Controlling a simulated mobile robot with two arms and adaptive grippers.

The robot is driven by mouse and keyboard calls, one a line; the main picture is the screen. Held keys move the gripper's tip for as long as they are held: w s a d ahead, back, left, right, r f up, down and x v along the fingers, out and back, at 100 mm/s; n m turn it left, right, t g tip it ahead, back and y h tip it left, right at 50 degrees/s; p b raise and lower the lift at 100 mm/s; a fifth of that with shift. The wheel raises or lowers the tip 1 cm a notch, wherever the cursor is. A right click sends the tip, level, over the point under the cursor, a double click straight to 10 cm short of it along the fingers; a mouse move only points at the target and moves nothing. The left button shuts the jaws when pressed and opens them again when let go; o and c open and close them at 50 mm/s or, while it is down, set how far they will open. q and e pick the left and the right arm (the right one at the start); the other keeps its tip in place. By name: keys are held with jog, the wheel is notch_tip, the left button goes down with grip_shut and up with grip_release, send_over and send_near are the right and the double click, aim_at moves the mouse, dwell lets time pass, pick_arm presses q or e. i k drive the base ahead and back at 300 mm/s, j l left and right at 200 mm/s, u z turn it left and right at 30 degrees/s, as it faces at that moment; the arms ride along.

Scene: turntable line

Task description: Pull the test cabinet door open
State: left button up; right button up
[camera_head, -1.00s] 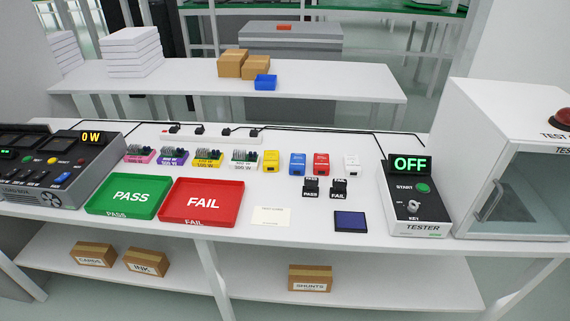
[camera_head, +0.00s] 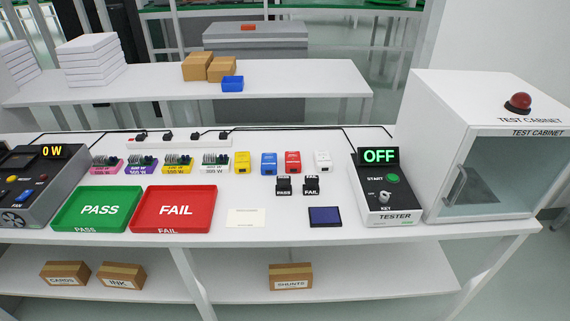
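The test cabinet (camera_head: 440,105) is a white box at the right end of the table, with a red dome lamp (camera_head: 519,102) on top. Its glass-fronted door (camera_head: 500,178) looks shut. The door's grey bar handle (camera_head: 455,187) is on the left side of the door. Neither of my grippers shows in the head view.
The tester (camera_head: 385,190), reading OFF, stands just left of the cabinet. A green PASS tray (camera_head: 60,215), a red FAIL tray (camera_head: 150,222) and several small coloured modules lie further left. Floor shows in front and right of the table.

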aim_at(473, 132)
jog(key=z, duration=1.45)
